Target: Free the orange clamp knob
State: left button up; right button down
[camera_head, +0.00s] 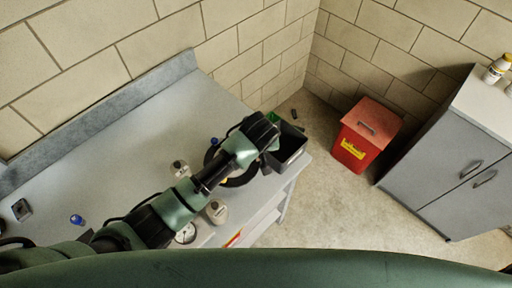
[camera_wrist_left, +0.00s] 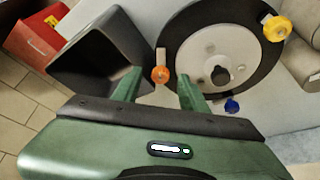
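The orange clamp knob (camera_wrist_left: 160,74) sits on a narrow tan bar (camera_wrist_left: 161,56) at the edge of a round black-rimmed plate (camera_wrist_left: 185,30) with a pale centre. My left gripper (camera_wrist_left: 157,80) is open, with one green finger on each side of the knob in the picture. I cannot tell whether either finger touches it. A yellow knob (camera_wrist_left: 277,28) and a blue knob (camera_wrist_left: 232,105) sit at other places on the plate's edge. In the head view my left arm and gripper (camera_head: 266,132) cover much of the plate and hide the orange knob. My right gripper is not in view.
A black open bin (camera_head: 292,145) stands close beside the plate at the bench's (camera_head: 130,120) right end. Bottles (camera_head: 216,211) and a gauge (camera_head: 186,233) are near my arm. A red lidded bin (camera_head: 364,135) and grey cabinet (camera_head: 440,165) stand beyond open floor.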

pick_arm(q)
jog(key=shift+s+r, duration=0.25)
jog(key=shift+r, duration=0.2)
jog(key=b+v, duration=0.1)
jog(key=v, duration=0.5)
jog(key=shift+r+b, duration=0.4)
jog(key=shift+s, duration=0.15)
jog(key=shift+d, duration=0.1)
